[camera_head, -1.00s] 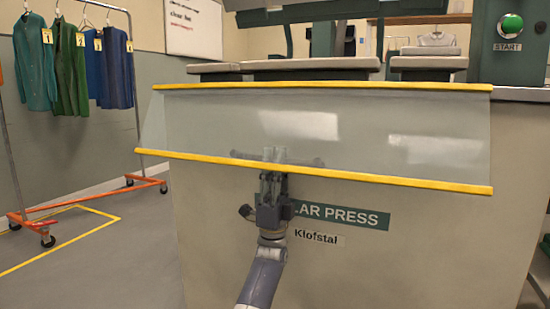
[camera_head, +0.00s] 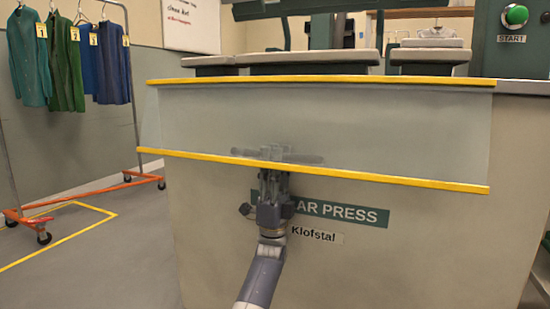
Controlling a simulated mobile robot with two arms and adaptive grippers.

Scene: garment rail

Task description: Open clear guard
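The clear guard (camera_head: 390,128) is a see-through panel across the front of the press. It has a yellow top edge (camera_head: 330,80) and a yellow bottom edge (camera_head: 390,178), and it hangs down close to upright. A grey horizontal bar (camera_head: 310,159) shows through it, just above the bottom edge. My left gripper (camera_head: 273,153) points upward at the middle of the bottom edge. Its fingertips overlap the bar and show through the guard. I cannot tell whether they close on the bar or only touch it. My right gripper is not in view.
The press body (camera_head: 400,260) stands behind and below the guard, with a green label (camera_head: 345,213) partly hidden by my arm. Grey pads (camera_head: 315,59) lie above it. A green START button (camera_head: 515,16) is top right. A rail with garments (camera_head: 65,60) stands left, with open floor below.

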